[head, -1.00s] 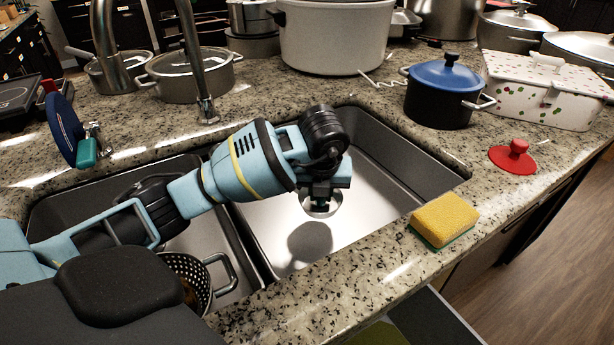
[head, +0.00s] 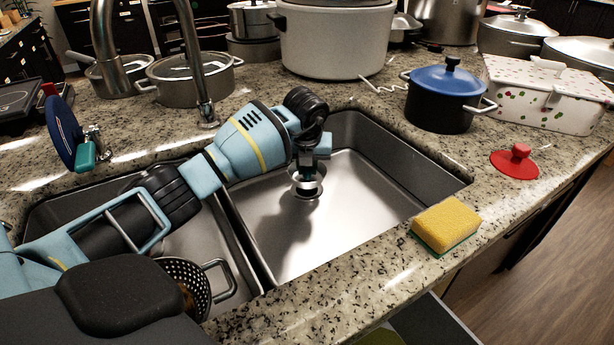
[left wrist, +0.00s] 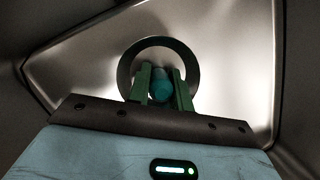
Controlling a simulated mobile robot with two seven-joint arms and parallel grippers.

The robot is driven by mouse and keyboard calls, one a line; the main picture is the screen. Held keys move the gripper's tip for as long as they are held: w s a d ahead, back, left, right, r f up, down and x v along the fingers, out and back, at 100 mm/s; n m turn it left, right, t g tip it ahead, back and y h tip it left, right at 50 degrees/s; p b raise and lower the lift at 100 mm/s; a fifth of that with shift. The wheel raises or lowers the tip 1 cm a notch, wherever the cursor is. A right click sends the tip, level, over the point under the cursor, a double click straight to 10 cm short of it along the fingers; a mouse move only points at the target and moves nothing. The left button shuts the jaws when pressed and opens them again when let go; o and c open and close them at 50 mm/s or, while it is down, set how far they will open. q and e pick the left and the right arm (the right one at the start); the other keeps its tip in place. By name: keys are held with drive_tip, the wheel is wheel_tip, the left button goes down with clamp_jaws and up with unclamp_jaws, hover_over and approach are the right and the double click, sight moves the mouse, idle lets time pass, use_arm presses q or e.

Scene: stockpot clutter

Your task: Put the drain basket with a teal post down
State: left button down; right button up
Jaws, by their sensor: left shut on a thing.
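The drain basket (head: 308,190) is a small round metal piece held low inside the right-hand sink basin, below my left gripper (head: 311,170). In the left wrist view its teal post (left wrist: 161,84) stands between the two green fingers of my left gripper (left wrist: 162,88), which is shut on it. A dark ring surrounds the post there. The basket looks roughly level. I cannot tell whether its underside touches the basin floor or the drain, as both are hidden beneath it. My right gripper is not in view.
The double sink's basin (head: 375,190) is bare to the right. A perforated colander (head: 184,272) sits in the left basin. A yellow sponge (head: 445,224), a red lid (head: 515,162) and a blue-lidded pot (head: 446,92) stand on the counter. The faucet (head: 195,65) rises behind.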

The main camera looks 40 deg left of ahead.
sight(307, 177)
use_arm(q)
drive_tip(key=shift+s+x, duration=0.15)
drive_tip(key=shift+x, duration=0.7)
drive_tip(key=shift+s+x, duration=0.15)
drive_tip(key=shift+x, duration=0.75)
drive_tip(key=shift+d+f, duration=0.1)
drive_tip(key=shift+f, duration=0.1)
drive_tip(key=c, duration=1.3)
unclamp_jaws()
drive_tip(key=shift+o, duration=0.2)
drive_tip(key=p+v, duration=0.1)
drive_tip(key=v, duration=1.1)
drive_tip(key=shift+r, duration=0.1)
